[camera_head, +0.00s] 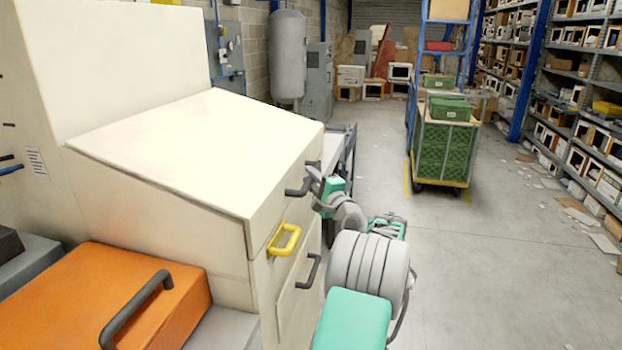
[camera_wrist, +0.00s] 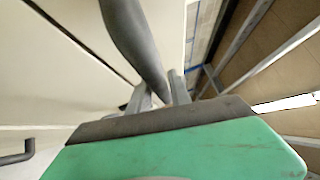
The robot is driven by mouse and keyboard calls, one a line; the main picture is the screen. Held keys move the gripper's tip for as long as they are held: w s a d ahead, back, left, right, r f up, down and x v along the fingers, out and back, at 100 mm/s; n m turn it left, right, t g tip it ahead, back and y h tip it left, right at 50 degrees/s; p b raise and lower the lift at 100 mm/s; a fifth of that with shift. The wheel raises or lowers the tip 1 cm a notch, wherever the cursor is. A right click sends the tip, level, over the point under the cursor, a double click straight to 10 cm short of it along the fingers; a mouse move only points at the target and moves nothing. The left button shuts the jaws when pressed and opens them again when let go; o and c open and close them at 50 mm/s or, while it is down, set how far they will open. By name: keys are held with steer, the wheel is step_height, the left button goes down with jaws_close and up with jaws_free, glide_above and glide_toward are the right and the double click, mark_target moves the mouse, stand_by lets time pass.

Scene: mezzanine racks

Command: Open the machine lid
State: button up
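The machine is a large cream cabinet with a sloped lid (camera_head: 200,135), which looks closed. A dark grey bar handle (camera_head: 296,191) sits on the lid's front face, near its right end. My gripper (camera_head: 314,176) is at this handle, at the end of my green and grey arm. In the wrist view the handle (camera_wrist: 133,38) runs down between my two grey fingers (camera_wrist: 160,92), which are close together on either side of it. They look shut on it; the contact itself is partly hidden.
Below the lid are a yellow handle (camera_head: 284,240) and another dark handle (camera_head: 309,270) on the cabinet front. An orange cover with a black handle (camera_head: 135,305) lies at lower left. A cart with green crates (camera_head: 446,150) stands beyond.

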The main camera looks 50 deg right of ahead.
jaws_close()
stand_by(1.0)
